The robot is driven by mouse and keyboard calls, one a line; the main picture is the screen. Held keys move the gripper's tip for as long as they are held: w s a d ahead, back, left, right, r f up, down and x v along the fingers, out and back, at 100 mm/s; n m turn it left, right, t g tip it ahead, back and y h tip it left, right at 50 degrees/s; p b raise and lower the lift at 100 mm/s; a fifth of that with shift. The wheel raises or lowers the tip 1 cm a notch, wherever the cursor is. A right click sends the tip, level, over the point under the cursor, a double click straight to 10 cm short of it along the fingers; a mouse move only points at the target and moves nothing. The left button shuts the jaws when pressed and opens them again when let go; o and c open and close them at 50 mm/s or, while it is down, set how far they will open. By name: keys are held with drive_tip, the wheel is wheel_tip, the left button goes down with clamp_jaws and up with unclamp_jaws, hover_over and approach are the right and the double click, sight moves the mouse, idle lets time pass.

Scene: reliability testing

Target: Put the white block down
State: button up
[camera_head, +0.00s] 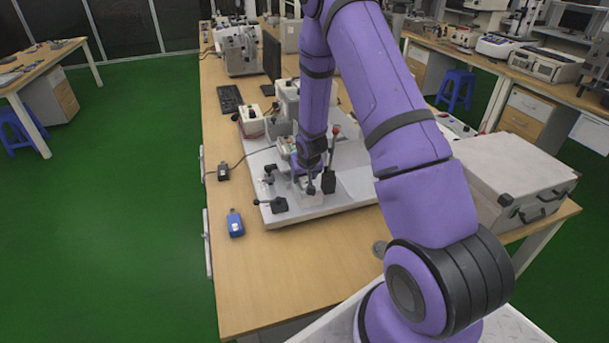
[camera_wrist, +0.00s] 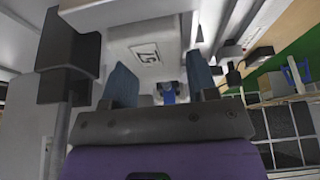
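My gripper (camera_head: 312,188) is low over the white base plate of a test fixture on the wooden bench. A small white block (camera_head: 312,201) shows at its fingertips in the head view, partly covered by a dark finger. In the wrist view the two dark blue fingers (camera_wrist: 160,75) stand apart. A white surface with a printed mark (camera_wrist: 146,53) shows at and beyond their tips. I cannot tell whether the fingers press on the block or only stand around it, nor whether the block touches the plate.
A black-handled clamp (camera_head: 329,180) stands close right of my gripper, and another (camera_head: 274,204) lies to its left. A blue device (camera_head: 235,224) lies on the bench (camera_head: 260,285). A silver case (camera_head: 515,170) stands at the right. The front bench area is mostly clear.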

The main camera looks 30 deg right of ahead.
drive_tip(key=shift+o, duration=0.7)
drive_tip(key=shift+d, duration=0.1)
drive_tip(key=shift+f, duration=0.1)
drive_tip(key=shift+s+d, duration=0.1)
